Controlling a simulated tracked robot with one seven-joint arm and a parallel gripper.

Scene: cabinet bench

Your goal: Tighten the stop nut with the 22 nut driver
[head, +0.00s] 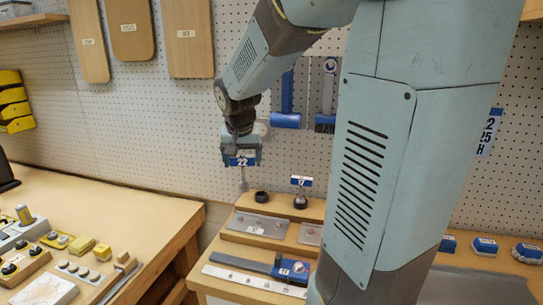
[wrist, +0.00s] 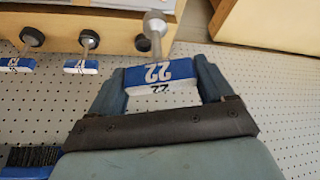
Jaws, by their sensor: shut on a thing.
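The 22 nut driver has a blue and white handle marked 22 (head: 241,162) and a grey shank ending in a round socket. My gripper (head: 241,152) is shut on its handle, and the shank points down, above the left part of the wooden rack. In the wrist view my gripper (wrist: 160,88) has a jaw on each side of the handle (wrist: 160,72), and the socket (wrist: 155,22) extends away from the jaws. I cannot pick out the stop nut for certain in either view.
A driver marked 17 (head: 300,184) stands in the wooden rack (head: 283,204) beside an empty black holder (head: 262,196). Another driver (wrist: 15,64) shows in the wrist view. A blue block (head: 292,269) sits by a numbered strip (head: 253,281). A bench with fittings (head: 110,205) is left.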

